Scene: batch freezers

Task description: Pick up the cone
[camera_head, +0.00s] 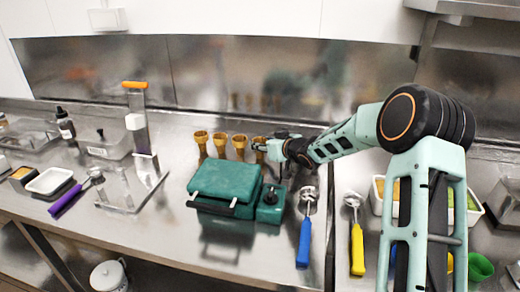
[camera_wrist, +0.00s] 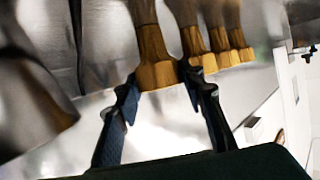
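Several brown wafer cones stand in a row at the back of the steel counter, wide ends up. The rightmost cone (camera_head: 259,142) is partly hidden by my gripper (camera_head: 264,148), which reaches it from the right. In the wrist view the nearest cone (camera_wrist: 157,75) appears upside down, its rim between the two fingertips of my gripper (camera_wrist: 160,88). The fingers are spread, one on each side of the cone. The cone still stands in line with the others; firm contact with the fingers is not clear.
A green lidded machine (camera_head: 225,185) stands in front of the cones. A blue-handled scoop (camera_head: 305,230) and a yellow-handled scoop (camera_head: 356,240) lie to the right. A clear stand (camera_head: 137,180) and a purple-handled scoop (camera_head: 70,197) are at left. The metal backsplash (camera_head: 245,75) rises behind.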

